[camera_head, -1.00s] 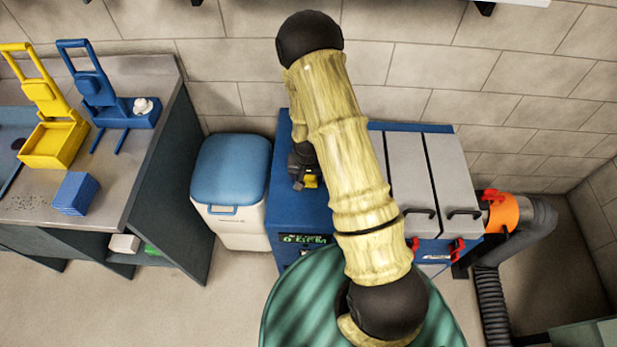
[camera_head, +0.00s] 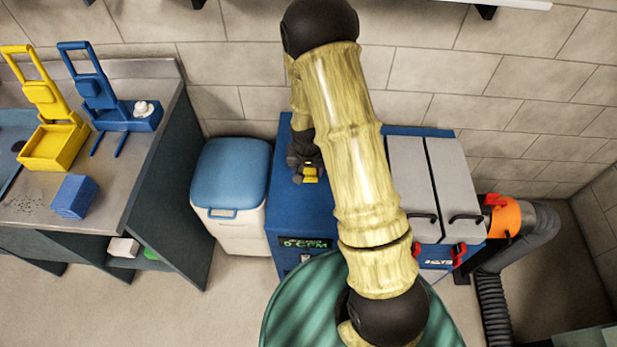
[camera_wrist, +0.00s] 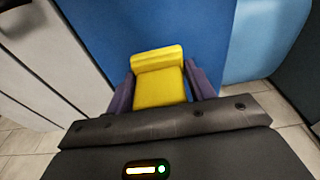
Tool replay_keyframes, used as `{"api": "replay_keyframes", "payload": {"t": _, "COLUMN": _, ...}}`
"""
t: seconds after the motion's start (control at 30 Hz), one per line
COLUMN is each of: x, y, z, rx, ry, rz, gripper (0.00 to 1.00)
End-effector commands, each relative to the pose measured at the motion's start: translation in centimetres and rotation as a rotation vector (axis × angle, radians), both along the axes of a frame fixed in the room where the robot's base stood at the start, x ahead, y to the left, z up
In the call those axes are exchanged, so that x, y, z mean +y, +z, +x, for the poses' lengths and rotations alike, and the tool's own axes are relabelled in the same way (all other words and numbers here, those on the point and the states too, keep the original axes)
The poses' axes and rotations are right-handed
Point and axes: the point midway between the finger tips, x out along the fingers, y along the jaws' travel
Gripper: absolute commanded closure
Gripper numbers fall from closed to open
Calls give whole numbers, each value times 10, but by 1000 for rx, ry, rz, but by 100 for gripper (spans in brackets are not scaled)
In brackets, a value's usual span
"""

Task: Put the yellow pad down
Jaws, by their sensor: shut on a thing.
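The yellow pad (camera_wrist: 158,82) sits between the two purple-grey fingers of my gripper (camera_wrist: 160,76) in the wrist view. My gripper is shut on it. In the head view only a small piece of the yellow pad (camera_head: 310,175) shows below my dark gripper (camera_head: 306,168), beside my bamboo-patterned arm. The pad is over the blue left part of the machine top (camera_head: 290,220). I cannot tell whether it touches that surface. My arm hides part of the machine.
Two grey lids (camera_head: 455,185) with handles are right of my arm. A white bin with a blue lid (camera_head: 230,172) stands left of the machine. Further left, a metal counter (camera_head: 120,185) holds a yellow dustpan-like caddy (camera_head: 55,145), a blue one (camera_head: 130,115) and a blue block (camera_head: 73,197).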

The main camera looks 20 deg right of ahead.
Motion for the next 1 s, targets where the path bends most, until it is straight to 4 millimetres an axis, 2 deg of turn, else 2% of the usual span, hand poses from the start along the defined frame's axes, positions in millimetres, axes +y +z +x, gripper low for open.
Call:
{"api": "replay_keyframes", "payload": {"t": 0.1, "x": -1, "y": 20, "z": 1, "rx": -4, "ry": -2, "rz": 0, "gripper": 81}}
{"api": "replay_keyframes", "payload": {"t": 0.3, "x": -1, "y": 41, "z": 0, "rx": -1, "ry": -2, "rz": 0, "gripper": 81}}
{"api": "replay_keyframes", "payload": {"t": 1.0, "x": 0, "y": 44, "z": 0, "rx": 1, "ry": 0, "rz": 0, "gripper": 81}}
